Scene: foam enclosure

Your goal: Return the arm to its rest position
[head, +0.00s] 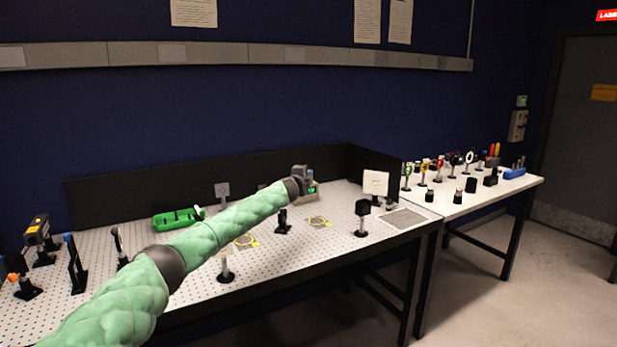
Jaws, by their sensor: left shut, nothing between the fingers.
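My left arm, in a green quilted sleeve, comes in from the lower left of the head view and stretches across the perforated optical table (340,222). My left gripper (309,186) is at its far end, near the back of the table. It is small in view, shut, and nothing shows between its fingers. The arm hides part of the table's middle and front edge. My right gripper is not in view.
Posts with optics stand around the arm, among them a black-topped post (361,217) and a white square panel (376,183). A second table (510,188) holds many small parts. Open floor (520,270) lies at right.

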